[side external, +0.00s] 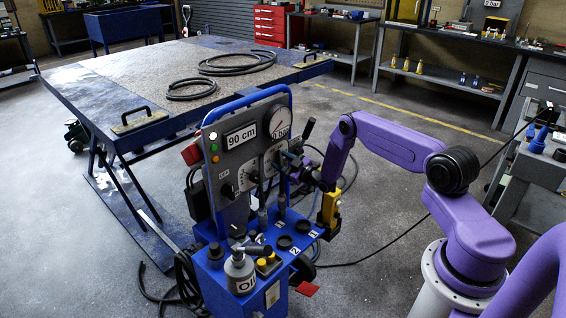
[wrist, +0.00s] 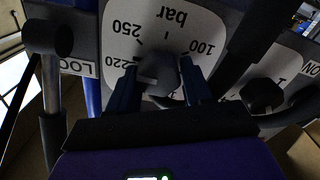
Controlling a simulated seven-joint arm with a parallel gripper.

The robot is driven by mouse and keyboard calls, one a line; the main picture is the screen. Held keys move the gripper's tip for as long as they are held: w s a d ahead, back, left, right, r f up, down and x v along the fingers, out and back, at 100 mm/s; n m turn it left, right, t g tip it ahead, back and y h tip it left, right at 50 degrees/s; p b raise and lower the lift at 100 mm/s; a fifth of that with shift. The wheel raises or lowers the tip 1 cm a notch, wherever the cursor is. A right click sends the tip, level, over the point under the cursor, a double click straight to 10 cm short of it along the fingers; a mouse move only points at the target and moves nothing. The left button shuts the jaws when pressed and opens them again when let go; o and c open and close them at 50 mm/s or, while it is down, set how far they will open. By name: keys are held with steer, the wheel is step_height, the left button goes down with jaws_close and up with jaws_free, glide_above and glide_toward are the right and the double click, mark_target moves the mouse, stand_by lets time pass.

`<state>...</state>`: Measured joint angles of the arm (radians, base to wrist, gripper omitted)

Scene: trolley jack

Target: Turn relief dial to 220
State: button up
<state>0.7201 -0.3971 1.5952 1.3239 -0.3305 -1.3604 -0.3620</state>
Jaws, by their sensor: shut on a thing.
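The relief dial's dark grey knob (wrist: 160,72) sits on a white scale plate (wrist: 185,22), which appears upside down in the wrist view. The scale reads bar, with 100, 250 and 220 legible. My gripper (wrist: 163,84) has one blue finger on each side of the knob and is shut on it. The knob's lower part is hidden by the gripper, and I cannot tell its exact setting. In the side external view my gripper (side external: 288,160) is at the front of the control panel (side external: 222,150), hiding most of the dial.
A smaller dark knob (wrist: 262,95) is beside the dial, and dark levers stand close on both sides. The panel carries a 90 cm display (side external: 241,137) and a round gauge (side external: 280,123). An oil bottle (side external: 240,273) stands on the blue trolley below. A lift table (side external: 140,85) is behind.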

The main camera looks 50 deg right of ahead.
steer(key=shift+a+f+n, duration=0.1)
steer(key=shift+n, duration=1.2)
steer(key=o, duration=1)
steer(key=shift+c, duration=0.2)
